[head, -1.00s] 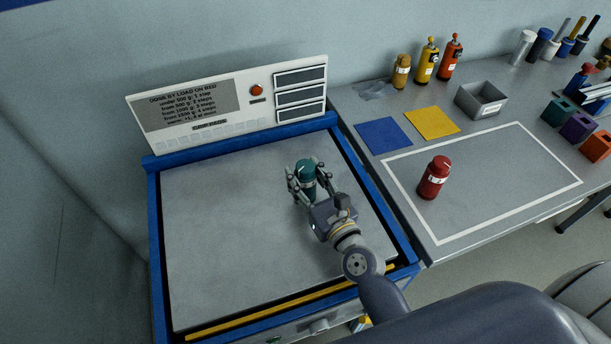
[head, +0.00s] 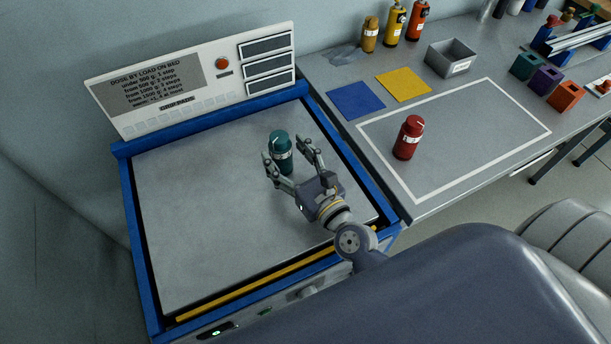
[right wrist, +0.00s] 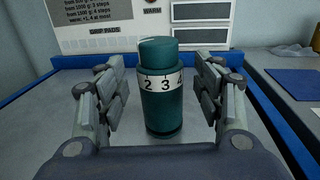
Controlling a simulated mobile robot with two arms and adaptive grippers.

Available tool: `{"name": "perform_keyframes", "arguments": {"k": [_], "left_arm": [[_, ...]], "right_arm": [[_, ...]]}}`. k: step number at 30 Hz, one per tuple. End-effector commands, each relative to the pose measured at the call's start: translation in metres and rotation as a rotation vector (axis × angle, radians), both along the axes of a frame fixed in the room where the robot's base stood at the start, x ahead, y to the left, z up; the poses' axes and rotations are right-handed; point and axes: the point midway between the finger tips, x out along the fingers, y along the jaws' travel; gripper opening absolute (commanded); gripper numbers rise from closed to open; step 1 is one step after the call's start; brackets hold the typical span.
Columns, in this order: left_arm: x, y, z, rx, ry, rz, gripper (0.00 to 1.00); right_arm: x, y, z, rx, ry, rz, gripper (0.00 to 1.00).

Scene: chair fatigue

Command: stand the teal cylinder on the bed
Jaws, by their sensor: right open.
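The teal cylinder (head: 280,150) stands upright on the grey bed (head: 205,215) of the blue-framed machine. In the right wrist view the teal cylinder (right wrist: 161,95) shows a white band with the numbers 2, 3 and 4, and its base is on the bed. My right gripper (head: 291,163) is open, its fingers at the near side of the cylinder. In the right wrist view the fingers stand to the left and right of it, with a gap on each side. My left gripper is not in view.
A panel (head: 195,80) with dose text and a red button (head: 221,63) stands behind the bed. On the table to the right, a red cylinder (head: 408,138) stands inside a white outline, near blue (head: 356,100) and yellow (head: 404,85) squares and a grey bin (head: 452,58). The bed's left side is clear.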

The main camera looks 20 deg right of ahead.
Motion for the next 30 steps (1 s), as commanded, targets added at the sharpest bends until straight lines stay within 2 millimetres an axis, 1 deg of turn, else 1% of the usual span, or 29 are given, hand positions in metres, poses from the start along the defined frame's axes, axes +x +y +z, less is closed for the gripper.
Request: {"name": "perform_keyframes", "arguments": {"k": [1,6,9,13,18,30], "left_arm": [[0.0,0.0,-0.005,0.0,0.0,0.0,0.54],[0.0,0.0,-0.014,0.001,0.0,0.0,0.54],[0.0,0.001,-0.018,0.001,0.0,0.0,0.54],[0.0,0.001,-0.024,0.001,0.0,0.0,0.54],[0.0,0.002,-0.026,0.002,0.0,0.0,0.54],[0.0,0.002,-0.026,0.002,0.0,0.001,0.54]], "right_arm": [[-0.011,-0.002,-0.004,-0.001,0.004,0.002,0.62],[-0.044,-0.007,-0.005,-0.002,0.003,0.002,0.62],[-0.06,-0.01,-0.003,0.0,0.003,0.002,0.62],[-0.076,-0.012,-0.003,-0.001,0.001,0.002,0.62],[-0.086,-0.014,-0.001,0.002,0.0,0.001,0.62],[-0.088,-0.015,0.0,0.002,-0.001,0.0,0.62]]}}
